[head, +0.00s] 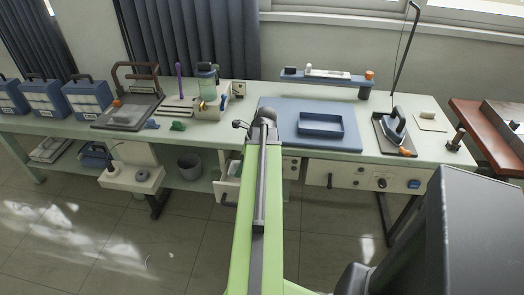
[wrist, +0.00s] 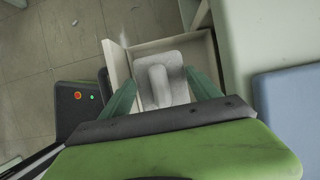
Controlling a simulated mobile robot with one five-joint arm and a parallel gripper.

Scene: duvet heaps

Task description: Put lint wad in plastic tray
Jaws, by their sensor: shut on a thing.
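In the wrist view my gripper (wrist: 162,74) has its two green fingers on either side of a pale grey, soft-looking wad, which I take as the lint wad (wrist: 159,88). It is shut on this wad, over an open cream drawer (wrist: 118,66). I cannot tell whether the wad still touches the drawer floor. In the head view my arm reaches to the bench front, and the fingers and wad are hidden there. The blue plastic tray (head: 321,132) stands on a blue mat (head: 281,139) on the bench, right of my arm, and looks empty.
The open drawer shows below the bench (head: 228,190), left of my arm. An iron (head: 396,125) stands right of the mat. A blue raised shelf (head: 325,78) stands behind the tray. Several blue cases (head: 44,97) stand far left. The mat around the tray is clear.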

